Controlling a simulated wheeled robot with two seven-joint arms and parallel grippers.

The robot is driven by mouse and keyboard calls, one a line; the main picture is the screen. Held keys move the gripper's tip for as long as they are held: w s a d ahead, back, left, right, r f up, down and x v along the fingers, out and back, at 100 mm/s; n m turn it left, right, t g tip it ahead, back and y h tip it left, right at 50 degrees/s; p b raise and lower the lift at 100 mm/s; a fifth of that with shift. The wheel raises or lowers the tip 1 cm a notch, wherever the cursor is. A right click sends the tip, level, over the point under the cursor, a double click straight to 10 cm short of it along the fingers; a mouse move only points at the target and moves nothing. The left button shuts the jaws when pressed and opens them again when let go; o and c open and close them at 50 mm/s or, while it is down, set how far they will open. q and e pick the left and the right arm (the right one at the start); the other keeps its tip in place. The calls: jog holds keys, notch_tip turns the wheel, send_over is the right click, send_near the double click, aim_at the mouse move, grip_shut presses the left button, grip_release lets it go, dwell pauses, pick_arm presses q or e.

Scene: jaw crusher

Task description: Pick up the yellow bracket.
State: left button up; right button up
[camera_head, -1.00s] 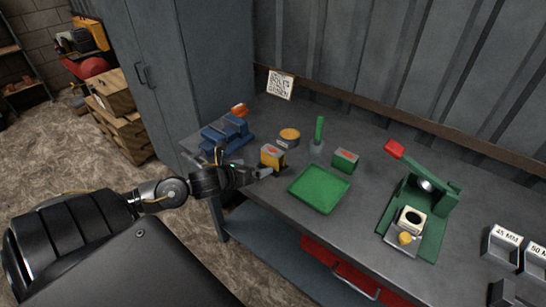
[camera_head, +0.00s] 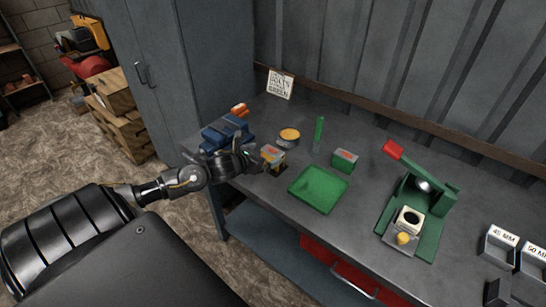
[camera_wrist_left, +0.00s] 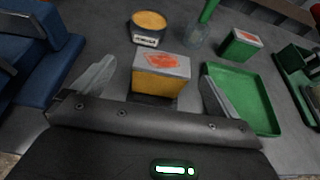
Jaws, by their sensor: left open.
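The yellow bracket (camera_head: 272,153) looks like a small block with yellow sides and a grey top with an orange mark. It stands on the bench between the blue vise and the green tray. In the left wrist view the yellow bracket (camera_wrist_left: 160,80) is centred just ahead of the palm. My left gripper (camera_head: 262,162) is open, with one finger on each side of it; the left wrist view shows the same gripper (camera_wrist_left: 155,90). Gaps show between fingers and block, and I see no grip on it. My right gripper is not in view.
The blue vise (camera_head: 225,132) is close on the left. The green tray (camera_head: 318,190) is close on the right. A round tin (camera_head: 289,137), a green-handled tool (camera_head: 319,130) and a green block (camera_head: 344,160) stand behind. A green press (camera_head: 430,205) stands farther right.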

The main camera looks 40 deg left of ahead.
aim_at(274, 149)
pick_arm(q)
jog(key=shift+w+p, duration=0.3)
jog(key=shift+w, duration=0.05)
jog(key=x, duration=0.1)
jog(key=p+x, duration=0.1)
jog(key=x, duration=0.1)
jog(key=shift+w+d, duration=0.2)
jog(key=shift+w, duration=0.1)
jog(key=shift+w+f+p, duration=0.3)
jog(key=shift+w, duration=0.15)
jog(key=shift+s, duration=0.1)
jog(key=shift+c, duration=0.7)
jog(key=c, duration=1.2)
jog(key=shift+r, duration=0.1)
jog(key=shift+c, duration=0.9)
jog(key=shift+r, duration=0.15)
